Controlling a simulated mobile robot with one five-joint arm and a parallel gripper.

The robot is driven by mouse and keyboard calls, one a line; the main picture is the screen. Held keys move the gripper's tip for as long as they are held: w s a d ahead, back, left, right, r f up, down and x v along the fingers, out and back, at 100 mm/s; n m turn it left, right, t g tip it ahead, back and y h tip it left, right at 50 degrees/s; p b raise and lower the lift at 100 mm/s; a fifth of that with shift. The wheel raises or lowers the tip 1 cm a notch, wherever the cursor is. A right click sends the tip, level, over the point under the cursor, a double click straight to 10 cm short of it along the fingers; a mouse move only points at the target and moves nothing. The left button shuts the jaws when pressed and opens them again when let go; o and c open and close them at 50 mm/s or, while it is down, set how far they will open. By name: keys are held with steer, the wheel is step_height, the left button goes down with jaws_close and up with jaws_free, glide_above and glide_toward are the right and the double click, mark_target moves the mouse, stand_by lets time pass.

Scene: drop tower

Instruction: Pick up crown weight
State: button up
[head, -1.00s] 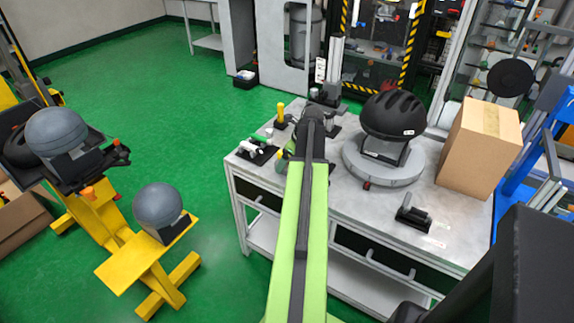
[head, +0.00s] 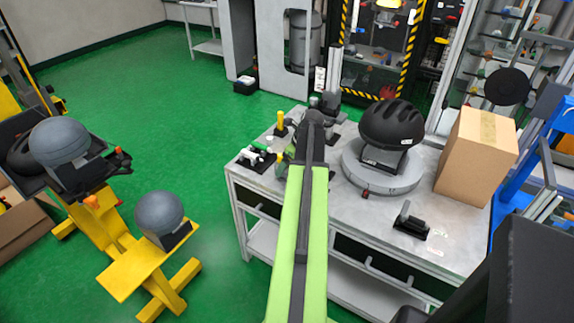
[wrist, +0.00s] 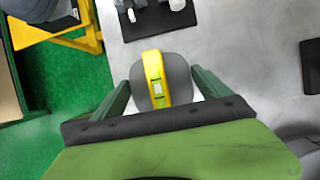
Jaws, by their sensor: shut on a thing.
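The likely crown weight (wrist: 179,82) is a rounded grey piece with a yellow band over its middle and a small pale window in the band. My gripper (wrist: 161,80) has its two green fingers on either side of it in the wrist view, shut on it. The grey workbench surface lies below; I cannot tell whether the weight touches it. In the head view, my green arm hides most of the gripper and the weight; a small yellow patch (head: 279,157) shows beside the arm's end.
On the bench (head: 450,240) are a black helmet (head: 392,122) on a round grey base, a cardboard box (head: 478,157), a black fixture (head: 411,222), a yellow-handled tool (head: 280,123) and a black tray with white parts (head: 256,158). Yellow stands with grey headforms (head: 159,212) are left.

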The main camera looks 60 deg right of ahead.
step_height(320, 180, up, 2)
steer(key=shift+r+p, duration=0.1)
steer(key=shift+p, duration=0.6)
steer(key=s+d+r+p, duration=0.6)
steer(key=s, duration=0.4)
steer(key=shift+r+p, duration=0.3)
step_height(320, 180, up, 16)
steer(key=p, duration=1.5)
steer(key=shift+p, duration=0.4)
